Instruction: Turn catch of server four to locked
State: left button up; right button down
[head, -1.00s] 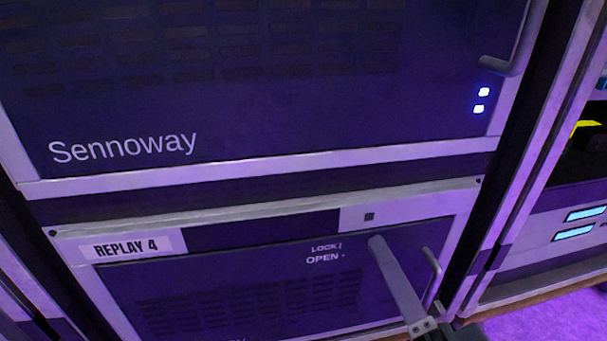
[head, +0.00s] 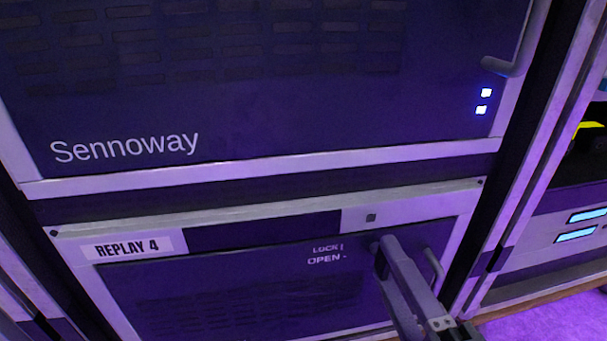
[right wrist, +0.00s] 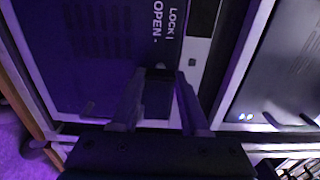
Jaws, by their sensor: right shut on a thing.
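The server marked REPLAY 4 (head: 126,247) is the lower unit in the head view. Its dark front panel carries the words LOCK and OPEN (head: 326,255) with short marks beside them. My right gripper (head: 385,243) reaches in from the lower right, with its tips at the panel just right of these words. In the right wrist view its two fingers stand on either side of the small dark catch (right wrist: 160,74), and it is shut on it. The fingers largely hide the catch in the head view, so I cannot tell its exact angle. My left gripper is in neither view.
A Sennoway unit (head: 250,100) sits directly above, with a handle (head: 515,66) and two lit lamps at its right. Server four's own handle (head: 432,265) stands close to the right of my gripper. Another rack with lit displays (head: 588,214) is at far right.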

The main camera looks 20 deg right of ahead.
jog(key=shift+c, duration=2)
grip_release()
jog(key=p+v, duration=0.2)
jog(key=v, duration=0.8)
jog(key=shift+p, duration=0.3)
jog(key=shift+a, duration=0.1)
